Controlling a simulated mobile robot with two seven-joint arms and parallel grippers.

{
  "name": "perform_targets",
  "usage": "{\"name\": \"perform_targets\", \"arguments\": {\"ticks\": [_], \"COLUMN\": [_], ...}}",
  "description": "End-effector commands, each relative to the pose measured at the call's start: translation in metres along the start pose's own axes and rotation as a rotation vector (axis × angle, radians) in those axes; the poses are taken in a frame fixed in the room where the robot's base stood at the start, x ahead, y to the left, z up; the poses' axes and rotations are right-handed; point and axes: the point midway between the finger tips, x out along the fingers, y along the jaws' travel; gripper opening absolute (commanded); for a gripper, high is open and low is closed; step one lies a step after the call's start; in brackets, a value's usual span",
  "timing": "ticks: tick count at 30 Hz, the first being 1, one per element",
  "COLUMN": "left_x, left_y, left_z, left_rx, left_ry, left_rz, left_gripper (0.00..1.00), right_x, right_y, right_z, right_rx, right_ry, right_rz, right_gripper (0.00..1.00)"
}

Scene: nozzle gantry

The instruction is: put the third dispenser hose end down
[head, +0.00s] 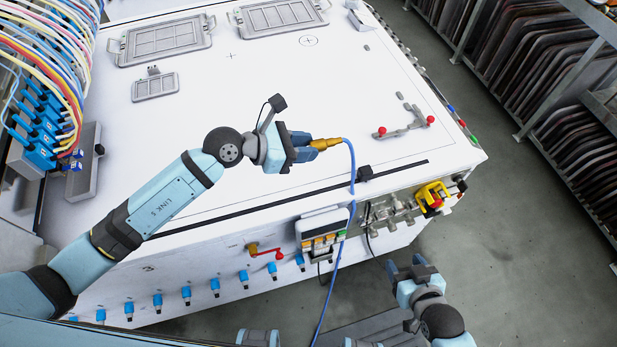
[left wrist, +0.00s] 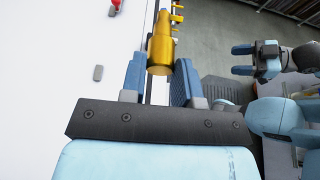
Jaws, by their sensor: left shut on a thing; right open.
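My left gripper (head: 308,147) is shut on a brass-yellow hose end (head: 325,143), above the white table top (head: 240,130). The hose end also shows between the blue fingers in the left wrist view (left wrist: 160,48). A blue hose (head: 352,165) runs from it over the table's front edge and down toward the floor. A row of blue fittings (head: 186,294) lines the front face; I cannot tell which belongs to the third dispenser. My right gripper (head: 405,264) is open and empty, off the table's front right side.
A red-handled valve (head: 265,252), a small box unit (head: 322,228) and a yellow-red fitting (head: 435,197) sit along the front. A grey bracket with red knobs (head: 405,128) lies on the top. Framed plates (head: 160,40) lie at the back.

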Motion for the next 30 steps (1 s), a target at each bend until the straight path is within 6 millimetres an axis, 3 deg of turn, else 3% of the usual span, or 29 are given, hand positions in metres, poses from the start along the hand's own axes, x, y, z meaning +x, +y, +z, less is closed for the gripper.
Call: {"name": "perform_targets", "arguments": {"ticks": [3,9,22,30], "left_x": [0.013,0.028,0.047,0.049], "left_y": [0.0,0.0,0.0,0.0], "left_z": [-0.032,-0.071,-0.117,-0.122], "left_rx": [-0.005,-0.003,-0.003,0.001], "left_ry": [0.001,0.0,-0.001,-0.003], "left_rz": [0.0,0.001,0.001,0.001], "left_gripper": [0.04,0.04,0.04,0.04], "right_x": [0.0,0.001,0.004,0.005], "right_y": [0.0,0.0,0.0,0.0], "right_z": [0.0,0.002,0.006,0.005], "right_rx": [0.001,0.001,0.002,0.001], "right_ry": [0.0,0.0,-0.002,-0.002], "right_rz": [0.0,0.001,0.0,-0.001], "right_gripper": [0.59,0.59,0.59,0.59]}}
